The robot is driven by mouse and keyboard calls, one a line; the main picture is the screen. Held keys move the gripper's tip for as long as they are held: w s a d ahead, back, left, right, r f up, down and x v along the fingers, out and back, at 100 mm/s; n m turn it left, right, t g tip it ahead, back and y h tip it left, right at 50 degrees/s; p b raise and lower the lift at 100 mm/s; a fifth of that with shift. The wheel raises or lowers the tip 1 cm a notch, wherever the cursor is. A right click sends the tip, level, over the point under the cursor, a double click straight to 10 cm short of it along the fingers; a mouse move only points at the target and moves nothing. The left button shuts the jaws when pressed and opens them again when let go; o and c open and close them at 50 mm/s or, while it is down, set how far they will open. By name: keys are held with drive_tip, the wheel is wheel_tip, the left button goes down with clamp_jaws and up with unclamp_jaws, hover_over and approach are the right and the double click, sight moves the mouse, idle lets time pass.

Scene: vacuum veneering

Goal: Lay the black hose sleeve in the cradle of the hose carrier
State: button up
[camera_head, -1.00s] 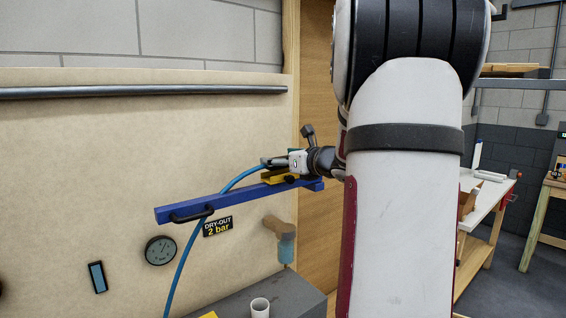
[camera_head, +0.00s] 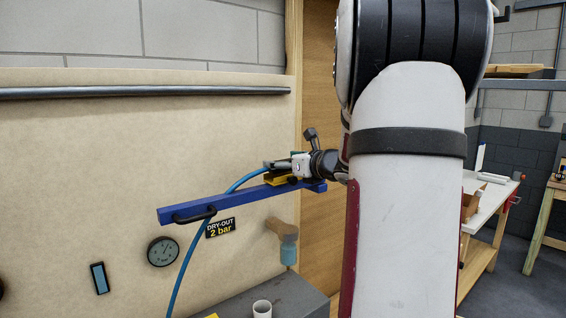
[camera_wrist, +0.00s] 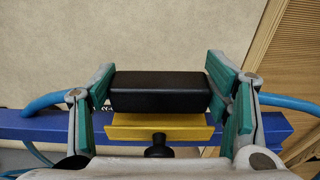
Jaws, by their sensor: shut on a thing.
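The black hose sleeve (camera_wrist: 160,91) is a dark block on the blue hose, seen in the wrist view between the green finger pads of my gripper (camera_wrist: 161,95). My gripper is shut on it. In the head view my gripper (camera_head: 283,166) is at the right part of the blue hose carrier (camera_head: 180,213). The carrier's yellow cradle (camera_wrist: 160,128) shows just below the sleeve in the wrist view, with a dark knob in front. The sleeve's underside is hidden, so I cannot tell whether it touches the cradle. The blue hose (camera_head: 200,237) arcs over the carrier and hangs down.
A pressure gauge (camera_head: 162,251), a "DRY-OUT 2 bar" label (camera_head: 220,227) and a filter with a blue bowl (camera_head: 288,249) are on the panel below the carrier. A white cup (camera_head: 262,309) stands on a grey box. A dark pipe (camera_head: 140,91) runs along the wall above.

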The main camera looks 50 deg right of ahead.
drive_tip(key=shift+f+b, duration=0.5)
drive_tip(key=shift+f, duration=0.2)
drive_tip(key=o, duration=1.2)
drive_tip(key=shift+s, duration=0.1)
drive_tip(key=v, duration=1.2)
